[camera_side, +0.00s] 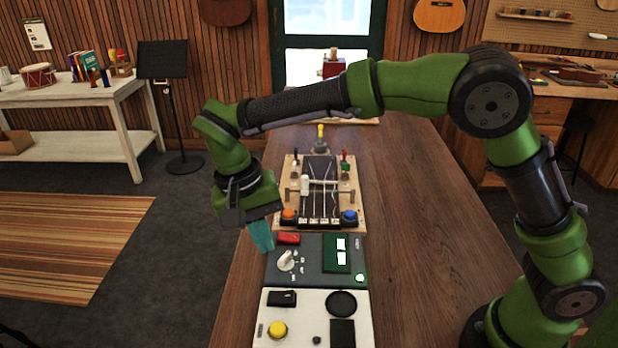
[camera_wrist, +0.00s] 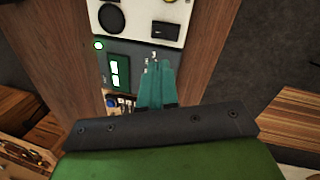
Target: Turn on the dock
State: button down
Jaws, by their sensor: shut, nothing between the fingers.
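No part is clearly readable as the dock. A dark grey panel (camera_side: 315,270) on the wooden table carries a white rotary knob (camera_side: 287,260), a red block (camera_side: 289,238), a green module (camera_side: 336,253) with two lit white windows, and a glowing green round light (camera_side: 360,278). The green module (camera_wrist: 119,71) and green light (camera_wrist: 98,45) also show lit in the wrist view. My gripper (camera_side: 263,237) has teal fingers, shut and empty, above the left edge of the dark panel near the red block. In the wrist view my fingers (camera_wrist: 157,68) hide part of the panel.
In front lies a white panel (camera_side: 312,308) with a yellow button (camera_side: 277,330), a black disc (camera_side: 341,303) and black boxes. Behind stands a wooden board (camera_side: 354,206) with an orange button (camera_side: 289,215), a blue button (camera_side: 349,217) and upright levers. The table's right side (camera_side: 420,230) is clear.

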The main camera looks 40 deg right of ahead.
aim_at(289, 294)
jog(key=r+m, duration=0.1)
jog(key=a+r+m, duration=0.1)
jog(key=m, duration=0.1)
jog(key=shift+w+g, duration=0.2)
jog(key=shift+g, duration=0.1)
jog(key=shift+f, duration=0.1)
jog(key=x, duration=1.4)
jog(key=shift+d, duration=0.25)
